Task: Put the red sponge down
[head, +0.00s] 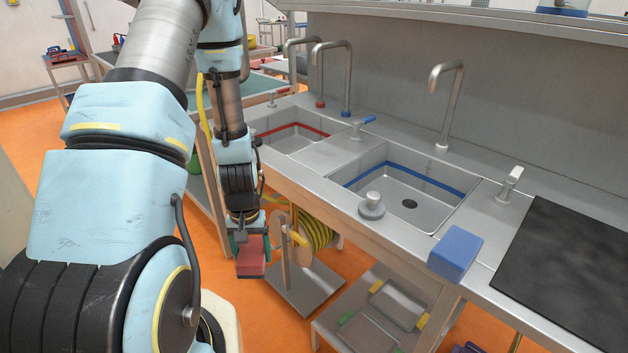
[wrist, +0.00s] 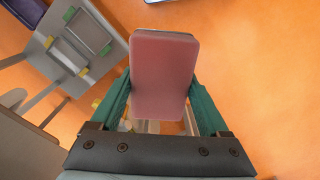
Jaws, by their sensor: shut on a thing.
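The red sponge (head: 250,262) is a small block held in my gripper (head: 251,250) in the head view. The gripper points down in front of the counter's front edge, left of the sinks. In the wrist view the sponge (wrist: 164,75) sits between the two green fingers of my gripper (wrist: 162,98), which are shut on its sides. The orange floor shows beyond it, and the sponge hangs clear of any surface that I can see.
A steel counter (head: 345,207) holds a red-banded sink (head: 290,145) and a blue-banded sink (head: 400,198). A blue sponge (head: 455,253) lies on its front edge, left of a black mat (head: 570,265). A metal stand with a yellow hose (head: 314,230) is beside my gripper.

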